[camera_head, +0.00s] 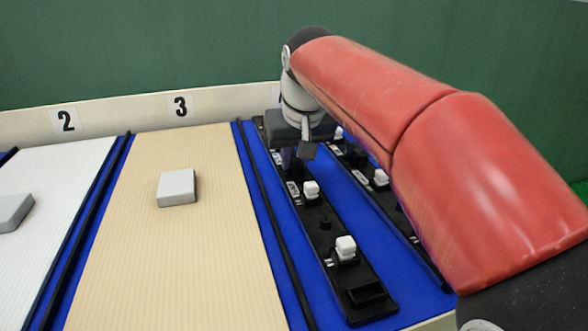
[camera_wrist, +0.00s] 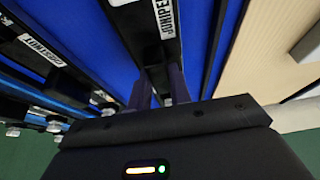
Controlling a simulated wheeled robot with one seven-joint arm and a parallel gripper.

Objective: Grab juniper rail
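The juniper rail (camera_head: 318,215) is a long black strip with white clips on it, lying on the blue surface just right of the tan panel. Its label, partly cut off as "JUNIPE", shows on the rail in the wrist view (camera_wrist: 152,32). My gripper (camera_head: 297,155) is over the far part of this rail, pointing down. In the wrist view my two dark fingers (camera_wrist: 160,92) stand apart, one on each side of the rail. I see no clear contact, and the fingertips are partly hidden.
A second black rail (camera_head: 383,185) lies parallel to the right, partly behind my red arm; the wrist view shows a neighbouring label, "CHESTNUT" (camera_wrist: 41,49). A tan panel (camera_head: 150,260) and a white panel (camera_head: 60,240) lie left, each with a grey block. A low wall stands behind.

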